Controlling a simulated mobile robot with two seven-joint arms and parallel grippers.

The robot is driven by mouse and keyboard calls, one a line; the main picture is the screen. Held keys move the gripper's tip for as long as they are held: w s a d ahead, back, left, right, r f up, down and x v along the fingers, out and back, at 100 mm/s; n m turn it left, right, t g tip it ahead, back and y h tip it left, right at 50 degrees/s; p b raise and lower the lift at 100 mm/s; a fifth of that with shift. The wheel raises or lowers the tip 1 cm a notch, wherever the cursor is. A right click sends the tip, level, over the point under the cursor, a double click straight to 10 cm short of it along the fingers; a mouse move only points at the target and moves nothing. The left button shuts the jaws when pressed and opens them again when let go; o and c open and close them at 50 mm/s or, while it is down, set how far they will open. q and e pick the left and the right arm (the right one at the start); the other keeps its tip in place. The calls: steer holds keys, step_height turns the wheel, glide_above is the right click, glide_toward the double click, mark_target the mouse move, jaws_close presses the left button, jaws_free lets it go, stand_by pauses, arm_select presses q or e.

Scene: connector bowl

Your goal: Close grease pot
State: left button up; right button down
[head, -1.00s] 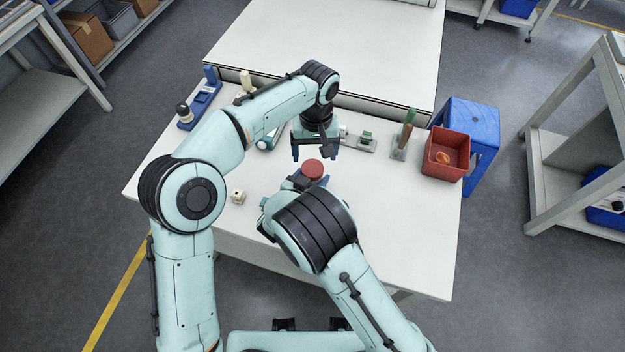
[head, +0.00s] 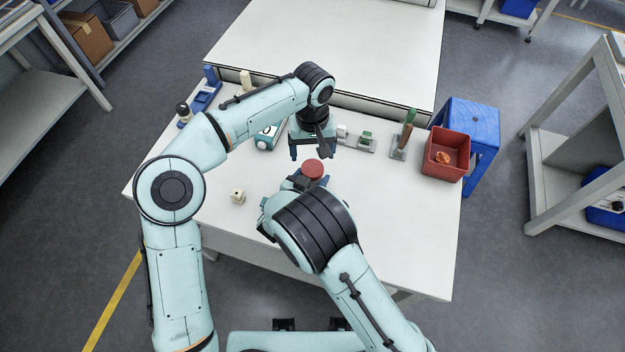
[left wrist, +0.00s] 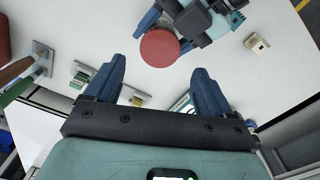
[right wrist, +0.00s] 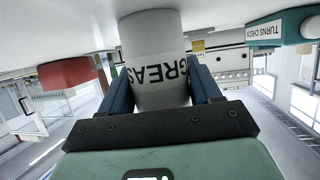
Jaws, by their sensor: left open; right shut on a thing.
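The grease pot (right wrist: 155,60) is a white cylinder with black lettering, upside down in the right wrist view. My right gripper (right wrist: 158,84) is shut around its sides, with one blue finger on each side. A round red lid (head: 313,168) shows on top of the pot in the head view; the left wrist view shows it from above (left wrist: 160,47). How firmly it sits is hidden. My left gripper (head: 313,154) is open and empty, pointing down just behind the lid in the head view. In the left wrist view the lid lies just beyond its fingertips, apart from them.
A small cream cube (head: 238,196) lies left of my right gripper. Along the table's back are a blue fixture (head: 205,95), a teal "turns check" device (right wrist: 280,27), small connector blocks (head: 366,140) and a tool stand (head: 400,147). A red bin (head: 446,154) is at right.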

mark_target(312, 167)
arm_select(q)
step_height(312, 167, down, 7)
steer(key=shift+r, duration=0.2)
steer(key=c, duration=1.1)
steer(key=m, duration=0.7)
steer(key=shift+c, duration=0.2)
steer(key=m, duration=0.6)
steer(key=shift+m, duration=0.3)
